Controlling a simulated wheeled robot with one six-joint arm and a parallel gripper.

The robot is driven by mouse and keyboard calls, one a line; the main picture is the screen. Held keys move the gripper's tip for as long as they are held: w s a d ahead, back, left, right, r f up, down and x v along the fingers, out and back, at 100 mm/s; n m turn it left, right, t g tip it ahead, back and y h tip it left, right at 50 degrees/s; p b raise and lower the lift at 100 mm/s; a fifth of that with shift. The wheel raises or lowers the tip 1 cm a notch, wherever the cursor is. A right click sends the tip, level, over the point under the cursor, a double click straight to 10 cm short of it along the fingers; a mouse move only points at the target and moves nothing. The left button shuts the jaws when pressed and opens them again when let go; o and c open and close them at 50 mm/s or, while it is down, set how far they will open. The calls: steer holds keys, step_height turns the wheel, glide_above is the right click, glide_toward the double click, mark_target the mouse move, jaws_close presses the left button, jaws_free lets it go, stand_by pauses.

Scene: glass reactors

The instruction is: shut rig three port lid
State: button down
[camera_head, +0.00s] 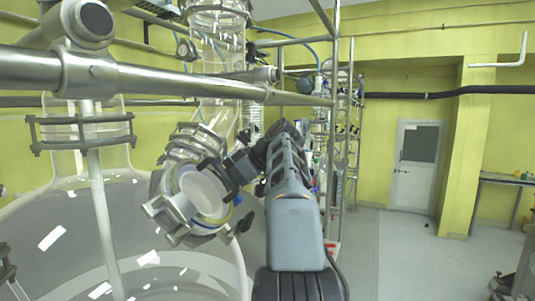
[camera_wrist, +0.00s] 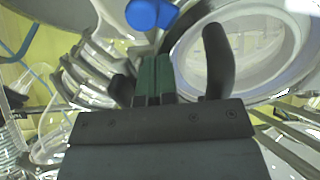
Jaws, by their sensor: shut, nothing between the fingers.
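The round port (camera_head: 205,190) of the large glass vessel faces me in the head view, ringed by metal clamps. A pale round pane fills its ring; I cannot tell whether this is the lid or the open mouth. In the wrist view a round glass pane in a pale rim (camera_wrist: 255,50) lies at upper right, with a curved black handle-like part (camera_wrist: 218,62) before it. My gripper (camera_wrist: 153,70) is shut and empty, its green fingertips left of that part and below a blue knob (camera_wrist: 150,13). In the head view my gripper (camera_head: 216,169) is at the port's upper right edge.
A thick horizontal metal rail (camera_head: 180,84) crosses above the port. The large glass vessel (camera_head: 60,225) fills the lower left. Metal frame posts (camera_head: 334,130) stand behind my arm. Open floor (camera_head: 400,250) lies to the right, before a white door (camera_head: 416,165).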

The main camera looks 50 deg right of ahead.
steer(key=p+v, duration=0.1)
steer(key=v, duration=1.2)
steer(key=shift+s+r, duration=0.25)
steer(key=shift+s, duration=0.05)
